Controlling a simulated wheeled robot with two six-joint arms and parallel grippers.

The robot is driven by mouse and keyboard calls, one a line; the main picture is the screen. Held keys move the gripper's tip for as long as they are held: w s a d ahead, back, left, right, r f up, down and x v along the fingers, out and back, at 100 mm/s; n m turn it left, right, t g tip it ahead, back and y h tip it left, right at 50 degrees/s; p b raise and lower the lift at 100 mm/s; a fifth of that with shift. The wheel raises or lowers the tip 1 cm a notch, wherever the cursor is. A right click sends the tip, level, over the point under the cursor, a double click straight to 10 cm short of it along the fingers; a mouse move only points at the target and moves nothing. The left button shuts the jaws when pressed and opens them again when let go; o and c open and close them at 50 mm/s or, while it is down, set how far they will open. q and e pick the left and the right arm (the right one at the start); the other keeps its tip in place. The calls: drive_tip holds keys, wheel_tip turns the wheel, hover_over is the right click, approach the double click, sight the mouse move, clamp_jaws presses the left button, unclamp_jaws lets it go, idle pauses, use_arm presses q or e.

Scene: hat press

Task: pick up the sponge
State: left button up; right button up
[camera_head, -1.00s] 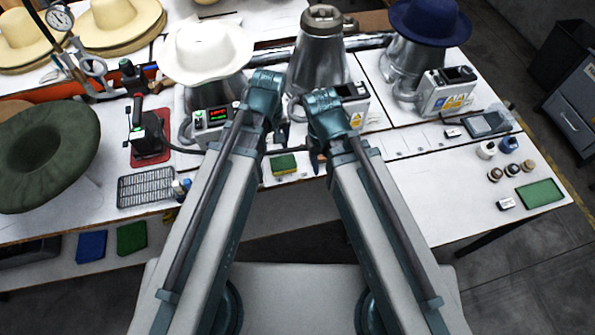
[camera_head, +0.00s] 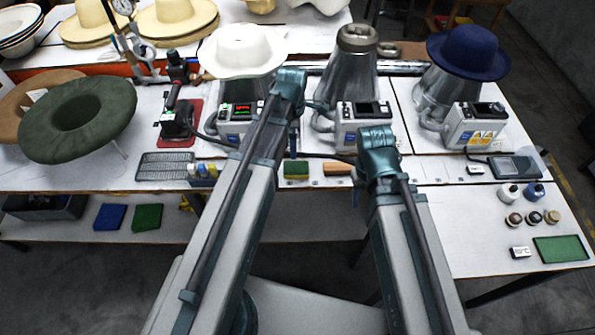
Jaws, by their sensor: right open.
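The sponge (camera_head: 296,169), yellow and green, lies on the white bench top near its front edge, in the gap between my two arms. My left gripper (camera_head: 294,142) is mostly hidden behind its own wrist, just above the sponge in the picture; its jaws cannot be made out. My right gripper (camera_head: 357,184) is open and to the right of the sponge, apart from it, partly hidden by its wrist.
An orange-brown block (camera_head: 337,169) lies right of the sponge. Behind stand hat presses with a white hat (camera_head: 243,50) and a blue hat (camera_head: 468,52). A wire rack (camera_head: 165,166) and small bottles (camera_head: 203,170) are at left. Front right holds jars (camera_head: 533,217) and a green mat (camera_head: 561,249).

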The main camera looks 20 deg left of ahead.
sight(296, 167)
use_arm(q)
wheel_tip(296, 167, down, 8)
drive_tip(key=b, duration=0.7)
drive_tip(key=shift+f+b, duration=0.2)
drive_tip(key=shift+b, duration=0.2)
drive_tip(key=shift+d, duration=0.1)
drive_tip(key=f+b, duration=0.5)
drive_tip(key=shift+s+d+f, duration=0.1)
drive_tip(key=shift+s+d, duration=0.05)
drive_tip(key=shift+d, duration=0.25)
drive_tip(key=c, duration=1.3)
drive_tip(key=shift+r, duration=0.2)
drive_tip(key=shift+c, duration=0.2)
